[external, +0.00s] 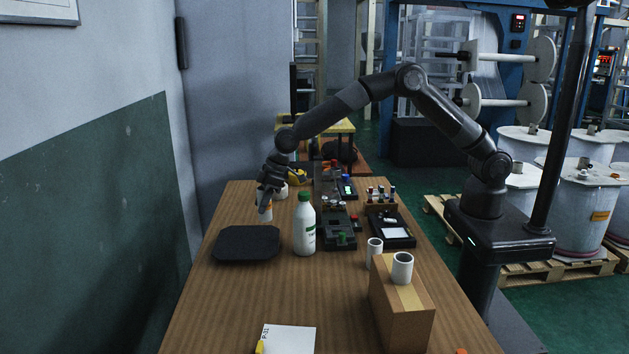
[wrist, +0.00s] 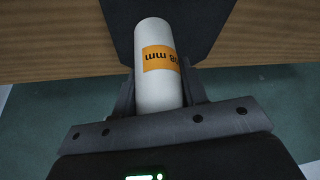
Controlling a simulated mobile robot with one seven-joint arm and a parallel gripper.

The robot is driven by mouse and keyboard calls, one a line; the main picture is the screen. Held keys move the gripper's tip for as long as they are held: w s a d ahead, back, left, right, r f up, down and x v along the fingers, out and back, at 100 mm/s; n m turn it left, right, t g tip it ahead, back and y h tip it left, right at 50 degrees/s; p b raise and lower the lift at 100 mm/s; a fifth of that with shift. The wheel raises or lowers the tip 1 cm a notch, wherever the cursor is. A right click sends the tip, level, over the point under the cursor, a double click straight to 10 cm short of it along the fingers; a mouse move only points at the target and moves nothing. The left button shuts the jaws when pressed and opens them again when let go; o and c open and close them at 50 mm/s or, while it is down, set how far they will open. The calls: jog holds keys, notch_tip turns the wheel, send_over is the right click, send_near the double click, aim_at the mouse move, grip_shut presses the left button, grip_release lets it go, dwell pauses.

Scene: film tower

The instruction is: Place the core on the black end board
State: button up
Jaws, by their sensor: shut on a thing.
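The core is a white tube with an orange label; in the wrist view the core (wrist: 155,38) stands out between my fingers. My gripper (wrist: 158,95) is shut on it. In the external view my gripper (external: 264,200) points down at the far left of the table with the core (external: 266,213) upright in it, partly hidden by the fingers. The black end board (external: 246,243) is a flat dark plate on the table's left side, nearer the camera than the core. In the wrist view the board (wrist: 205,22) shows behind the core. I cannot tell the core's height above the table.
A white bottle with a green cap (external: 304,228) stands right of the board. Black devices (external: 339,232) and a black tray (external: 391,230) lie further right. White tubes stand by and on a cardboard box (external: 402,312).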

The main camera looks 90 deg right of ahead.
jog(key=shift+f, duration=2.85)
jog(key=shift+f, duration=0.15)
jog(key=o, duration=1)
